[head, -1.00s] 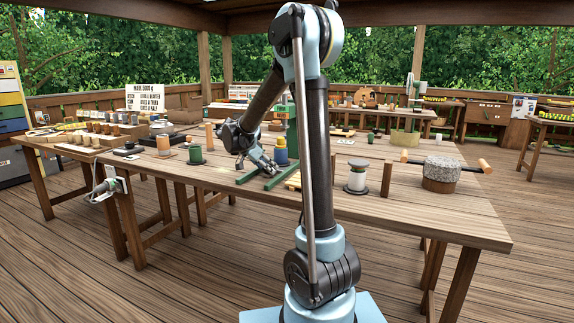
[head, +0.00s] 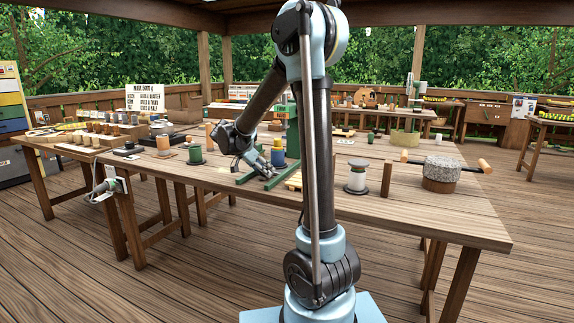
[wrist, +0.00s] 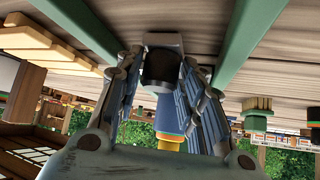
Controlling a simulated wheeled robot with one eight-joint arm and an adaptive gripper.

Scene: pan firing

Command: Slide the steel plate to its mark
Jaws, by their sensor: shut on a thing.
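My gripper (head: 262,165) is low over the wooden bench, between the green rails (head: 262,180) of a green stand. In the wrist view my gripper (wrist: 163,80) has a finger on each side of a dark-faced piece with a pale grey edge, which looks like the steel plate (wrist: 163,63). The fingers are closed against its sides. In the head view the plate is too small and covered by the gripper to make out. I cannot pick out its mark for certain in either view.
A blue and yellow cylinder (head: 279,154) stands close behind my gripper. The front of the bench (head: 420,215) is clear.

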